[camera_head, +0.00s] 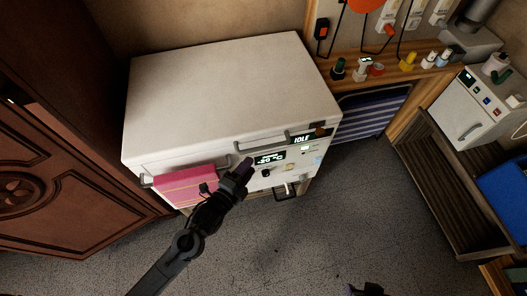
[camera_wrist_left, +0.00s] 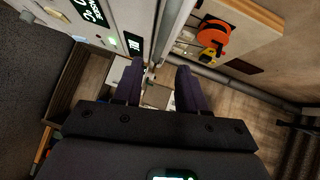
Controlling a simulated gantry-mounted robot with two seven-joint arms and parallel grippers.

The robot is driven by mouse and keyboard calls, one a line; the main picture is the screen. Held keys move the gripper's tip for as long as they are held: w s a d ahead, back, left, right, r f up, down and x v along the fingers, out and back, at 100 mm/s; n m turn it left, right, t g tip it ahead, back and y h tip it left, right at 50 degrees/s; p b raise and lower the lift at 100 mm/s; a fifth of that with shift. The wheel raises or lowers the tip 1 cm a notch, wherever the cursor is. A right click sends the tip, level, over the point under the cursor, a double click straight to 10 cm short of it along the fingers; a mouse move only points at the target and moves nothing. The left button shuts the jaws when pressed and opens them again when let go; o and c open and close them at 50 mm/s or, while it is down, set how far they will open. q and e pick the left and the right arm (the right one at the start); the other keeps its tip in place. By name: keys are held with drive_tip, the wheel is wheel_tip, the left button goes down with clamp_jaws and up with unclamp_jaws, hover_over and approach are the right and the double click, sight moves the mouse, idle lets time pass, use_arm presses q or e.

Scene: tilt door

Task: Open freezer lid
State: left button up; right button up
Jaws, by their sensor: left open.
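The white chest freezer (camera_head: 225,90) stands against the wall with its lid flat and closed. A long grey handle (camera_head: 262,144) runs along the front edge of the lid, above the display panel. My left gripper (camera_head: 247,165) is open, in front of the panel and just below the handle. In the left wrist view its two dark fingers (camera_wrist_left: 158,70) point along the freezer front (camera_wrist_left: 122,14), with a pale bar or lid edge near the gap; contact cannot be told. Only a dark tip of my right gripper (camera_head: 368,290) shows at the bottom edge.
A pink towel (camera_head: 185,185) hangs on the freezer front at left. A dark wooden cabinet (camera_head: 60,130) stands close on the left. The floor in front is clear.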

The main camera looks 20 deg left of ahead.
sight(264, 147)
use_arm(q)
drive_tip(key=b+x, duration=0.1)
drive_tip(key=x, duration=0.9)
drive_tip(key=shift+w, duration=0.35)
clamp_jaws()
